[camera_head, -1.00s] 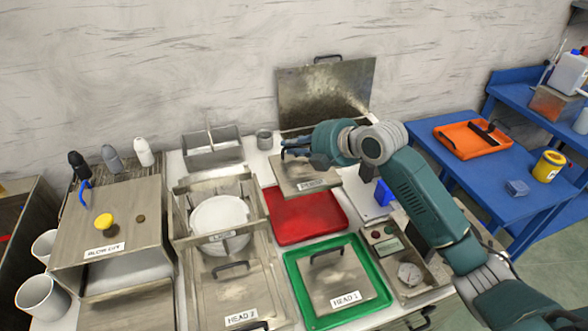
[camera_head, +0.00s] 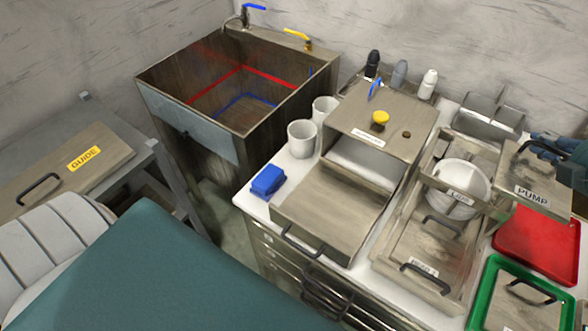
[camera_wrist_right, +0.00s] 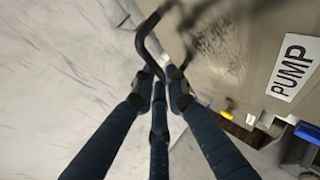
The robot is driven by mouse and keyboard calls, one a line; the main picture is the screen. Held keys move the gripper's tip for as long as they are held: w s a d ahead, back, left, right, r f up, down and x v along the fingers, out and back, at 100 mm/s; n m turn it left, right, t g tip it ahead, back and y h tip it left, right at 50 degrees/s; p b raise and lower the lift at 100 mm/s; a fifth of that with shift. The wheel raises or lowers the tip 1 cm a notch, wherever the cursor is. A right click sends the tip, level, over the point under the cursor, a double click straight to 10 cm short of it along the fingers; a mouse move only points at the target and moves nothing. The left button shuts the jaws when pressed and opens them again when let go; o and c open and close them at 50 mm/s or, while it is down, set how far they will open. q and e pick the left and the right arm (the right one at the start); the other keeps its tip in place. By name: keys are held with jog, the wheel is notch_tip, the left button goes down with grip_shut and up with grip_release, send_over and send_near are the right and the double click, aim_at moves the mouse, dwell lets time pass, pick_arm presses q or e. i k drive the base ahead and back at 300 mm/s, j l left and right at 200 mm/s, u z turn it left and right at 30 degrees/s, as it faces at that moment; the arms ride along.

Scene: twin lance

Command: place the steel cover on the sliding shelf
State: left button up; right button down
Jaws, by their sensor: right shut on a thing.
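A steel cover labelled PUMP (camera_head: 522,172) hangs at the right of the head view. Its black handle is in my right gripper (camera_head: 557,148), which is shut on it and partly cut off by the frame edge. In the right wrist view the fingers (camera_wrist_right: 166,78) close around the bent black handle, and the cover (camera_wrist_right: 245,50) fills the upper right. The cover is above the worktop, near the red tray (camera_head: 540,243). No part is labelled as a sliding shelf; a flat steel panel (camera_head: 325,215) with a front handle lies before the steel box. My left gripper is not in view.
A GUIDE cover (camera_head: 60,170) lies on a grey stand at left. A deep sink (camera_head: 235,85) stands behind.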

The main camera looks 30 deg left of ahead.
aim_at(333, 205)
jog(key=k+j+u, duration=0.15)
jog(key=j, duration=0.2)
jog(key=k+j+u, duration=0.15)
jog(key=j, duration=0.25)
jog(key=k+j+u, duration=0.15)
jog(key=j, duration=0.25)
jog(key=k, duration=0.05)
